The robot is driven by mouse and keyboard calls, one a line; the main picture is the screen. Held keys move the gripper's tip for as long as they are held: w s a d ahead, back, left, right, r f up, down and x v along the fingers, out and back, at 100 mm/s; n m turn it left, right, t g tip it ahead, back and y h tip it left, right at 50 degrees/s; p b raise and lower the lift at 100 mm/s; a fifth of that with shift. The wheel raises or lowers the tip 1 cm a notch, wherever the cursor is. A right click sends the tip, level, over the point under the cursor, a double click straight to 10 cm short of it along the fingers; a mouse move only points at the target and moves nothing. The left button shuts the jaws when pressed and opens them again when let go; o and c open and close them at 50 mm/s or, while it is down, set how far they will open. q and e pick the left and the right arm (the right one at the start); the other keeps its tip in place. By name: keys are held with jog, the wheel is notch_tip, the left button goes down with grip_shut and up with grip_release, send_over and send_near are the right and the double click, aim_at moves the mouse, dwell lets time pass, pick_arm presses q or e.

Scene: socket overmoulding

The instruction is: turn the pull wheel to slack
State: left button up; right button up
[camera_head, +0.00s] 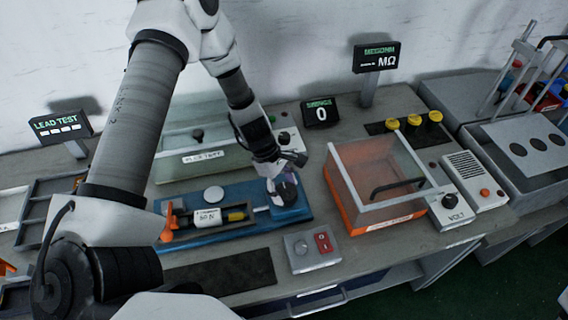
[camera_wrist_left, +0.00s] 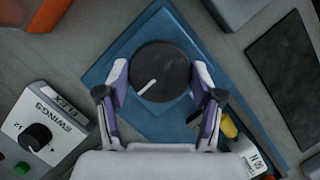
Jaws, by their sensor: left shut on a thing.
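The pull wheel (camera_wrist_left: 165,62) is a dark round knob with a white pointer line, on the right end of the blue base (camera_wrist_left: 110,75). In the left wrist view the line points to the lower left. My left gripper (camera_wrist_left: 160,78) is shut on the wheel, with one purple-grey finger at each side. In the head view my left gripper (camera_head: 284,178) reaches down onto the wheel from above and hides much of it. The blue base (camera_head: 235,225) also carries a labelled white cylinder (camera_head: 207,217) and an orange part at its left. My right gripper is not in view.
A clear-lidded orange box (camera_head: 375,190) stands to the right. A red-switch box (camera_head: 312,247) sits in front of the base. A flex-swings box (camera_wrist_left: 40,130) is close to the gripper in the wrist view. A small display (camera_head: 321,113) behind reads 0.

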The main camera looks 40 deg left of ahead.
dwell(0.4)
pick_arm(q)
jog(key=o, duration=1.2)
jog(key=shift+c, duration=0.2)
jog(key=v, duration=1.2)
jog(key=shift+d+r, duration=0.1)
jog(key=shift+r, duration=0.05)
